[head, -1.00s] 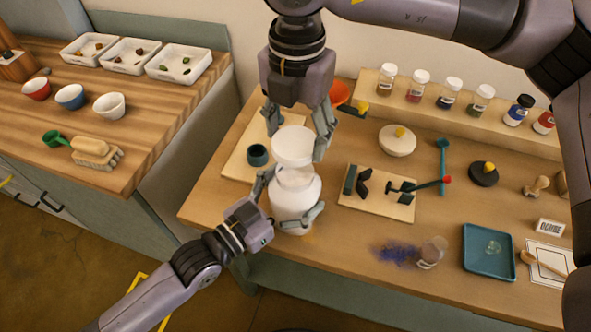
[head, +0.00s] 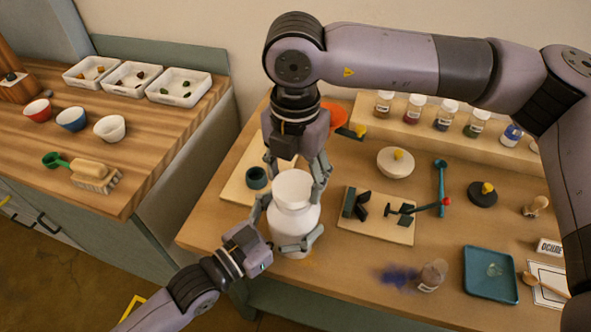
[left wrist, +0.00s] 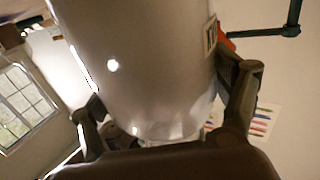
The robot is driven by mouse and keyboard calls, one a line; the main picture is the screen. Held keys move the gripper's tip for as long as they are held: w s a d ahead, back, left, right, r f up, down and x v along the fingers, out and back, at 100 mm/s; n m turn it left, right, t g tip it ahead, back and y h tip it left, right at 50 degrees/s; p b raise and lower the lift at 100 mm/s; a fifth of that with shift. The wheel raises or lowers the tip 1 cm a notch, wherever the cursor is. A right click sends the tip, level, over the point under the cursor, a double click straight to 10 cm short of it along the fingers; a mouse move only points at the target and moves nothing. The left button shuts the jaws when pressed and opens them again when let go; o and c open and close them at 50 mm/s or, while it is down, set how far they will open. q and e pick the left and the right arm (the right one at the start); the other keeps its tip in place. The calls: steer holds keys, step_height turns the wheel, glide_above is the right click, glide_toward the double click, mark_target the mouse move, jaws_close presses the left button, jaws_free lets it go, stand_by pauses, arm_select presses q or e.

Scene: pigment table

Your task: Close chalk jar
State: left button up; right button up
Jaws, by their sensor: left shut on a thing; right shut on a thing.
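The white chalk jar (head: 294,222) stands upright at the front left of the table, in the head view. My left gripper (head: 277,226) is shut around the jar's body from the front left. The jar's pale body also fills the middle of the left wrist view (left wrist: 140,65), between the fingers of the left gripper (left wrist: 165,120). The white lid (head: 293,186) sits at the jar's mouth and looks level. My right gripper (head: 296,182) comes from above and is shut on the lid. Whether the lid is fully seated cannot be told.
A board with a dark cup (head: 256,177) lies behind the jar. A board with dark tools (head: 392,225) is to its right. Blue powder (head: 397,277), a tipped jar (head: 432,275) and a teal tray (head: 490,275) lie farther right. Small jars (head: 445,114) line the back shelf.

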steer(key=shift+f, duration=0.45)
steer(key=shift+f, duration=0.6)
arm_select(q)
steer(key=c, duration=0.7)
arm_select(e)
steer(key=m, duration=0.5)
steer(key=shift+s+d, duration=0.1)
steer(key=m, duration=0.4)
steer(key=shift+s+m, duration=0.1)
steer(key=shift+m, duration=0.3)
steer(key=o, duration=0.8)
steer(key=shift+d, duration=0.1)
